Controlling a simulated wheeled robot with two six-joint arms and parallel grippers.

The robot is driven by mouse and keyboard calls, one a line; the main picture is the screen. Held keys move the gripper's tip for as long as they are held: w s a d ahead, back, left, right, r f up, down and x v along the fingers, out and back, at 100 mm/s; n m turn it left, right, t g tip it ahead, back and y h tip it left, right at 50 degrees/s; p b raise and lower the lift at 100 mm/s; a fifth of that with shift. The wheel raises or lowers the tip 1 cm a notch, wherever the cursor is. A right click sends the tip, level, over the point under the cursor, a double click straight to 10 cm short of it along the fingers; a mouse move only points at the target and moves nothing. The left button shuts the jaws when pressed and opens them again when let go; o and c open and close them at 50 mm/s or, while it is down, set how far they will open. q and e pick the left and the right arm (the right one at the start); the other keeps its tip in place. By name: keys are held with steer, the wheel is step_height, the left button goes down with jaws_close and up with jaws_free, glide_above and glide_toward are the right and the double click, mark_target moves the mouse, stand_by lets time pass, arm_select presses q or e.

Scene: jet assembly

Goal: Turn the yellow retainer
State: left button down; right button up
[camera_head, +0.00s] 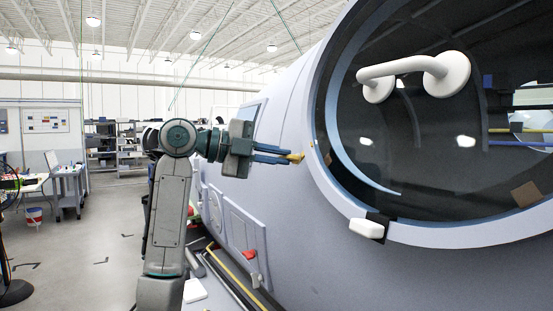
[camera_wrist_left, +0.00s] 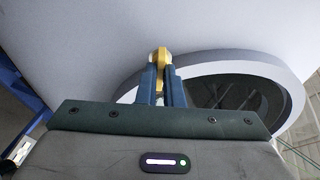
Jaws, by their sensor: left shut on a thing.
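The yellow retainer (camera_head: 296,157) is a small yellow piece at the left edge of the large round window on the jet's grey fuselage. My left gripper (camera_head: 286,156) comes in from the left, level with it, and its blue fingers are shut on the retainer. In the left wrist view the retainer (camera_wrist_left: 159,58) shows between and just beyond the fingertips of the left gripper (camera_wrist_left: 161,75), beside the window's rim. The fingers hide part of it. My right gripper is not in view.
The round window (camera_head: 440,120) has a white handle (camera_head: 415,73) on its pane. A white block (camera_head: 367,228) sits at the lower rim. The fuselage (camera_head: 330,265) fills the right side. Shelves, a cart (camera_head: 68,188) and open floor lie at the left.

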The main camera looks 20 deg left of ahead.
arm_select(q)
steer(key=shift+m, duration=0.8)
steer(key=c, duration=1.6)
jaws_free()
steer(key=shift+o, duration=0.2)
steer(key=shift+s, duration=0.1)
steer(key=shift+a, duration=0.15)
steer(key=b+v, duration=0.4)
steer(key=v, duration=0.6)
steer(key=shift+a+r, duration=0.25)
steer(key=shift+r, duration=0.05)
